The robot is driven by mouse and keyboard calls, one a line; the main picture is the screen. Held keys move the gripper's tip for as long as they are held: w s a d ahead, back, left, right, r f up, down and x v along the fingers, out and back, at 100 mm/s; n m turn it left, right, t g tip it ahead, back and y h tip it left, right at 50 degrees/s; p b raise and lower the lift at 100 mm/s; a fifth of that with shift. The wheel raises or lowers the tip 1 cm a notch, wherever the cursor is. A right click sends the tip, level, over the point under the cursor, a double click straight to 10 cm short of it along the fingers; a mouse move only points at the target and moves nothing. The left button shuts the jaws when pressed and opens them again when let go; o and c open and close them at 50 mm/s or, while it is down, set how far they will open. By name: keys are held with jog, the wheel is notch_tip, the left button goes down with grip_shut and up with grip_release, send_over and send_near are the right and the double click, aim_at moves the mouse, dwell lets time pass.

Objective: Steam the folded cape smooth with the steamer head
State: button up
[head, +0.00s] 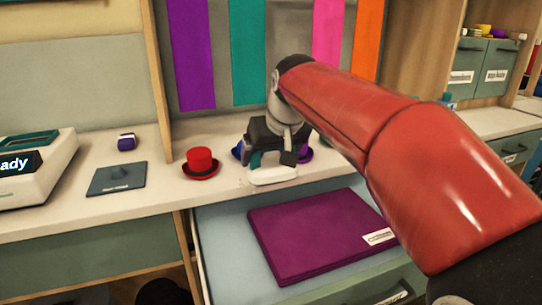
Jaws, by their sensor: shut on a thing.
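The folded cape (305,228) is a flat purple rectangle with a white label at its right corner. It lies in the open drawer (222,262) below the counter. My gripper (270,158) is at the counter's front edge, above and behind the cape. It is shut on the steamer head (273,178), a white piece with a teal part. The steamer head appears apart from the cape; whether it touches the counter I cannot tell. The fingertips are partly hidden by the gripper body and the steamer head.
A red top hat (200,163) stands left of my gripper; blue and purple items are partly hidden behind it.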

notch_tip(320, 180, up, 8)
jog(key=shift+r, duration=0.25)
